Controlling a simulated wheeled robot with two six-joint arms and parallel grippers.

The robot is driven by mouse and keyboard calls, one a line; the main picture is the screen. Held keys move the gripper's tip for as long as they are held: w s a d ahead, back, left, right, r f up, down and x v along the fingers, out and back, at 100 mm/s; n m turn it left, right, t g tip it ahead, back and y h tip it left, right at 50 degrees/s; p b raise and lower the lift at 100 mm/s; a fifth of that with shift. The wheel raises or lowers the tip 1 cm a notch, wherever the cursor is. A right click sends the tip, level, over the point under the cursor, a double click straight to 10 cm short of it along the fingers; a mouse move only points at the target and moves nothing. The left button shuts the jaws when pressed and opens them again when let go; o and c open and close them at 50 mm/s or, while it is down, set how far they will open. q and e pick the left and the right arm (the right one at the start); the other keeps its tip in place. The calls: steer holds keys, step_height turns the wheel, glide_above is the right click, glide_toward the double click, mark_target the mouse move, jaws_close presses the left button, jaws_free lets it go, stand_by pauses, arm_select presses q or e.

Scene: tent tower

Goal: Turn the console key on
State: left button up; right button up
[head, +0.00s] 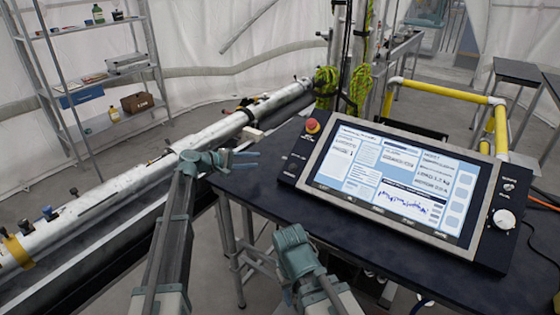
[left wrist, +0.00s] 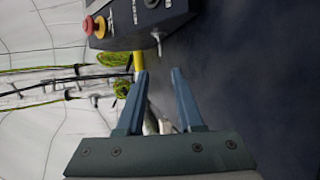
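The console (head: 345,205) stands on a dark table with its lit screen tilted up. In the left wrist view, a small silver piece that looks like the key (left wrist: 157,38) sticks out from the edge of the console panel (left wrist: 125,22). In the head view I cannot make out the key clearly. My left gripper (head: 256,160) is left of the console, apart from it. In its wrist view the two blue fingers (left wrist: 159,74) are spread and empty, with the key a short way ahead, between their lines. My right gripper (head: 294,240) is low in front of the console; its fingers are hidden.
A red and yellow stop button (head: 312,126) sits at the console's upper left corner. A white knob (head: 503,219) is on its right panel. The dark table (head: 245,185) has a bare left end. Long metal poles (head: 110,195) lie left, near a shelf rack (head: 75,120).

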arm_select(q)
steer(key=b+x, duration=0.3)
steer(key=x, duration=0.9)
steer(key=shift+f, duration=0.1)
steer(key=shift+w+d+f+b, duration=0.15)
steer(key=shift+w+d+b, duration=0.1)
steer(key=shift+d+b, duration=0.25)
jaws_close()
stand_by(0.6)
